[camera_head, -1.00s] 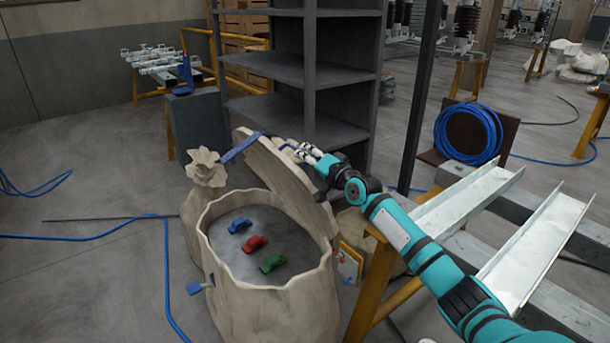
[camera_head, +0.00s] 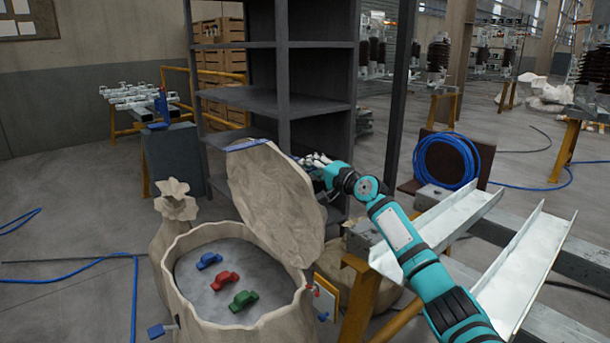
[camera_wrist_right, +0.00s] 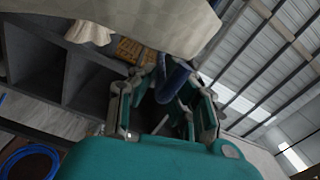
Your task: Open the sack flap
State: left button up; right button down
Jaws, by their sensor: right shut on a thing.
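The beige sack (camera_head: 220,300) stands at the lower left of the head view, its round mouth uncovered. Its flap (camera_head: 275,200) is raised and tilted back, hinged at the right side of the mouth. A blue strap or handle (camera_head: 247,146) runs along the flap's upper edge. My right gripper (camera_head: 312,160) is at the right end of that edge. In the right wrist view the fingers (camera_wrist_right: 165,90) are closed around a blue bar (camera_wrist_right: 172,80), with the flap (camera_wrist_right: 150,20) above. Inside the sack lie a blue (camera_head: 208,261), a red (camera_head: 225,280) and a green piece (camera_head: 243,299).
A dark grey shelf rack (camera_head: 290,105) stands right behind the flap. Metal channels (camera_head: 520,270) on a yellow trestle lie to the right, close to my arm. A blue hose coil (camera_head: 447,160) is behind them. Open floor (camera_head: 70,200) lies to the left.

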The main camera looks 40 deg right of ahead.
pick_arm(q)
jog(key=shift+w+d+f+b, duration=0.15)
jog(key=shift+f+b, duration=0.3)
jog(key=shift+f, duration=0.25)
pick_arm(e)
jog(key=shift+d+m, duration=0.3)
jog(key=shift+d, duration=0.5)
jog(key=c, duration=1.4)
grip_release()
jog(key=shift+w, duration=0.1)
